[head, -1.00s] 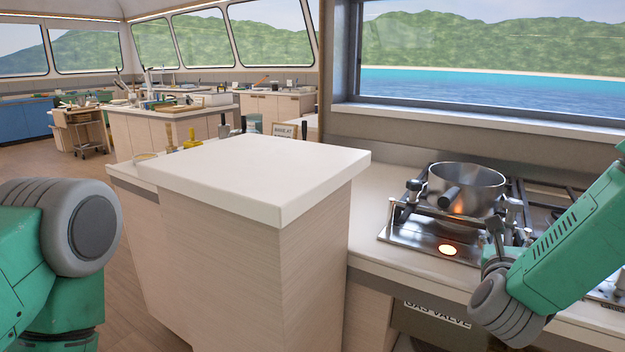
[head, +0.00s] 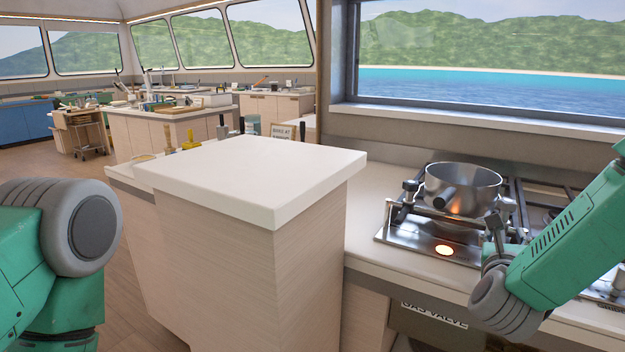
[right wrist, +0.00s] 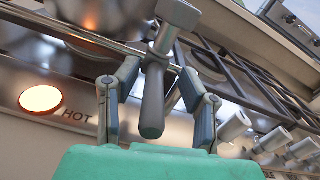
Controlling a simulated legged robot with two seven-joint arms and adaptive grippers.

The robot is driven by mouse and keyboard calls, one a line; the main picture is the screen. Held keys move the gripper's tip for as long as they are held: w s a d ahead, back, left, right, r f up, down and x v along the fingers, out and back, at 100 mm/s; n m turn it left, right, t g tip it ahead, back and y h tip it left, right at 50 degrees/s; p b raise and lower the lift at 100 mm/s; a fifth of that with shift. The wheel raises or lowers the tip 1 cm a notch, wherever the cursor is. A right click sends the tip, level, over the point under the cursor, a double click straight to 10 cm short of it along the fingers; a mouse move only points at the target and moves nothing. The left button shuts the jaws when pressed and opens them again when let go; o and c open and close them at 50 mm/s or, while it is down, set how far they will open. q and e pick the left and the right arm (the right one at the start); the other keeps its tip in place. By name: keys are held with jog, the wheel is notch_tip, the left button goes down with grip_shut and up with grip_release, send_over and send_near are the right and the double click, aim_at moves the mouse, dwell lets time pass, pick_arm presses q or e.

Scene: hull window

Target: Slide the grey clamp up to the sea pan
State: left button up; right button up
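The grey clamp (right wrist: 153,98) has a dark rounded handle and a lighter block-shaped head. In the right wrist view it stands between the two fingers of my right gripper (right wrist: 158,75). The fingers are apart, with gaps seen on both sides of the handle; contact at the tips is not clear. In the head view the right gripper (head: 496,250) is at the front right of the stove, partly hidden by its own arm. The steel sea pan (head: 465,190) sits on the stove behind a rail, left of and beyond the gripper. My left gripper is out of view.
A lit round hot light (head: 444,250) is on the stove's front plate. Another clamp-like fitting (head: 409,192) is at the pan's left. A tall white-topped cabinet (head: 255,170) stands left of the stove. Knobs (right wrist: 234,125) line the stove front at the right.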

jog(key=shift+s, duration=0.1)
jog(key=shift+b+v, duration=0.55)
jog(key=shift+v, duration=1.25)
jog(key=shift+b+v, duration=0.4)
jog(key=shift+v, duration=0.85)
jog(key=shift+s+a, duration=0.3)
jog(key=shift+a, duration=0.05)
